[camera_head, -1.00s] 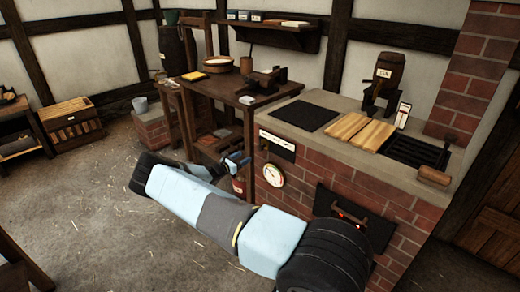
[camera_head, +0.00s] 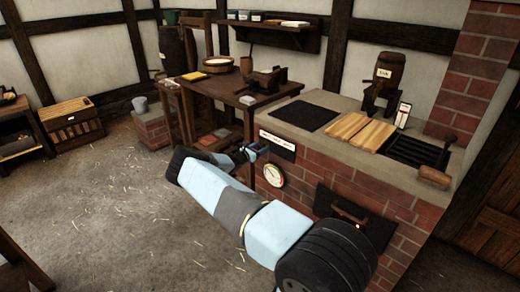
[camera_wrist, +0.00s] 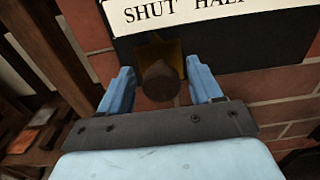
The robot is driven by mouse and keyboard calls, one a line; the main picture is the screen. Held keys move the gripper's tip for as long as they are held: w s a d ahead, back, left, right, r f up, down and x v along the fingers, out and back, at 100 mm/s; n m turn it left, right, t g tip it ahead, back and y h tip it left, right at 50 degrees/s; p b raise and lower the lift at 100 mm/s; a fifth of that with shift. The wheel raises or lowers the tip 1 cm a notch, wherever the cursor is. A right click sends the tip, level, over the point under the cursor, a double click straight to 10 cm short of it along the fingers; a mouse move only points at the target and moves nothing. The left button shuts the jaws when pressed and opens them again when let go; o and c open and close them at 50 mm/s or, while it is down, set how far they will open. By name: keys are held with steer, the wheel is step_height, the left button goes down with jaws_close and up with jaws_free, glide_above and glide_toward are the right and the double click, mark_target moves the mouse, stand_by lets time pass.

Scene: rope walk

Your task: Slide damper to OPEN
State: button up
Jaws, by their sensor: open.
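The damper plate (camera_head: 278,146) is a dark panel with a white label strip on the front of the brick stove. In the wrist view the label strip (camera_wrist: 210,10) reads SHUT and, partly cut off, HALF. Its right end is out of frame. A dark round knob (camera_wrist: 160,82) on a brassy tab sits below the word SHUT, at the left of the panel. My gripper (camera_wrist: 160,76) is open, with one blue finger on each side of the knob. A gap shows on both sides. In the head view my gripper (camera_head: 254,151) is at the plate's left end.
A round gauge (camera_head: 273,176) is on the bricks just below the plate. A firebox door (camera_head: 352,218) with a glow is to the right. A wooden table (camera_head: 232,92) stands left of the stove. Open floor (camera_head: 110,215) lies left of my arm.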

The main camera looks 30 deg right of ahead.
jaws_close()
stand_by(0.7)
